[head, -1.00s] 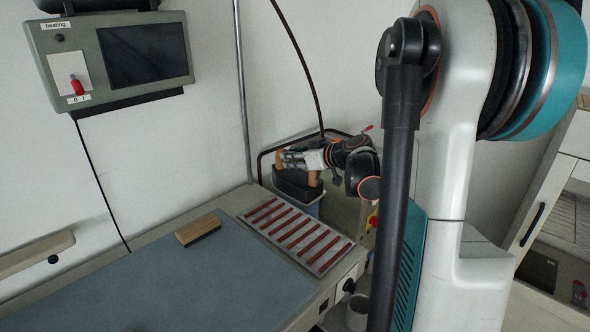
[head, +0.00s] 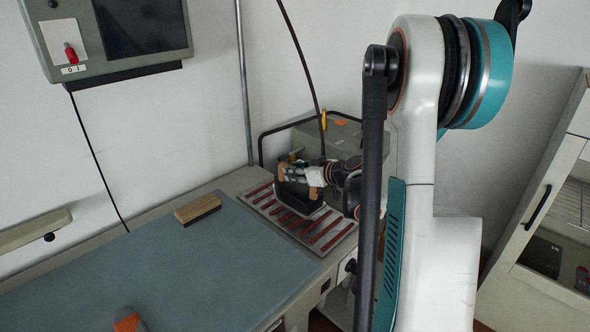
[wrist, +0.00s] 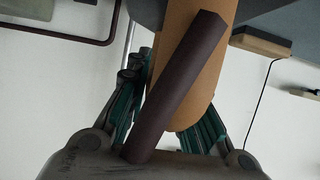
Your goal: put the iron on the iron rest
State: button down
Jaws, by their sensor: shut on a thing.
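The iron (head: 297,196) has a dark body and a tan handle. My gripper (head: 290,175) is shut on the handle. In the wrist view, the tan handle (wrist: 186,105) lies between the teal-padded fingers of my gripper (wrist: 170,112), and a dark round bar or hose crosses in front of it. The iron rest (head: 322,232) is a pale plate with red-brown strips at the right end of the worktable. The iron is over the rest's middle and hides part of it. I cannot tell whether its sole touches the strips.
A wooden-backed brush (head: 197,208) lies on the blue-grey table pad (head: 190,265), left of the rest. An orange and grey object (head: 128,321) shows at the front edge. A greenish box (head: 340,140) stands behind the rest. A control box (head: 120,40) hangs on the wall.

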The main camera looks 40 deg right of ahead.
aim_at(296, 187)
jog(key=shift+f+b, duration=0.55)
jog(key=shift+f, duration=1.15)
jog(key=shift+f, duration=0.1)
jog(key=c, duration=1.4)
grip_release()
jog(key=shift+s+r, duration=0.2)
jog(key=shift+s, duration=0.1)
jog(key=p+v, duration=0.3)
jog(key=v, duration=0.8)
jog(key=shift+s, duration=0.25)
